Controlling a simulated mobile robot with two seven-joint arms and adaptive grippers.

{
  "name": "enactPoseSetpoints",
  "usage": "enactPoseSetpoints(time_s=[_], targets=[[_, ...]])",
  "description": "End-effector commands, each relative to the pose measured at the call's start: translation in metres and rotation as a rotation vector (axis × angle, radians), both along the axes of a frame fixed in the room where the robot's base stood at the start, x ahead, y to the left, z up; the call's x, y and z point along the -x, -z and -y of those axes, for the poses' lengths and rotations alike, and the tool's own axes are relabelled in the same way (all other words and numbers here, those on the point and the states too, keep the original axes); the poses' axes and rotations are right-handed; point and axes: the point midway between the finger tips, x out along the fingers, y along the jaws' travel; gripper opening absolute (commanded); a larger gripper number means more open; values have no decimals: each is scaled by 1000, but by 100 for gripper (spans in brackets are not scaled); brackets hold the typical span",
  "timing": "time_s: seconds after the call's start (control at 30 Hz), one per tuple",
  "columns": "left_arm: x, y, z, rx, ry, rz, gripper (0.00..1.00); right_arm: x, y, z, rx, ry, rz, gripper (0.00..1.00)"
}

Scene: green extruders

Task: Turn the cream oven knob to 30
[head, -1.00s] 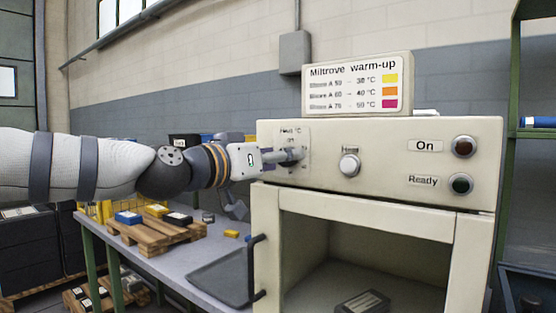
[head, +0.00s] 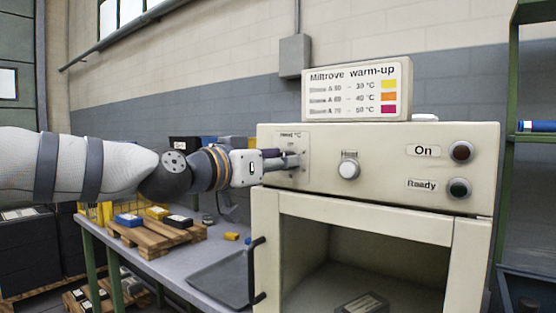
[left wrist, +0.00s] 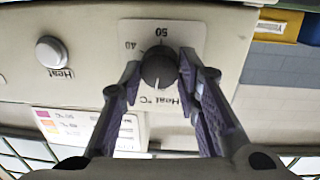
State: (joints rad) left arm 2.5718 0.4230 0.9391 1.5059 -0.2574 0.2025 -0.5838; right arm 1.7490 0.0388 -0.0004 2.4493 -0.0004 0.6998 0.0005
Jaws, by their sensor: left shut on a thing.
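The cream oven (head: 400,150) stands at the right in the head view. Its dark round heat knob (left wrist: 159,70) sits on a pale dial plate marked "Heat °C", with 40 and 50 readable in the left wrist view. My left gripper (left wrist: 160,72) is shut on the knob, one finger on each side; it also shows at the panel in the head view (head: 290,160). In the head view the gripper hides the knob. My right gripper is not in view.
A round white button (head: 349,168) is right of the dial. "On" (head: 461,151) and "Ready" (head: 459,188) lamps are farther right. The open oven chamber is below. A table with a pallet (head: 160,236) is left.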

Motion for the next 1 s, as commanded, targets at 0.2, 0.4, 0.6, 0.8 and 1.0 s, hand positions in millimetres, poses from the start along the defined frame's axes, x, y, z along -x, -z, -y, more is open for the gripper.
enactPoseSetpoints(time_s=[0.2, 0.4, 0.6, 0.8, 1.0], targets=[[2, -3, 1, -162, 1, 118, 2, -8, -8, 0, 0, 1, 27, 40], [2, -3, 1, -316, 0, 229, 2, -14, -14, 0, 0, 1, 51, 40], [3, -3, 1, -458, 1, 334, 2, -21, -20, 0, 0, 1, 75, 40], [3, -3, 2, -573, 0, 417, 2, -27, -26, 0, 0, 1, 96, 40], [2, -2, 2, -653, -1, 474, 2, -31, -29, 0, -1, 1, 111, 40]])
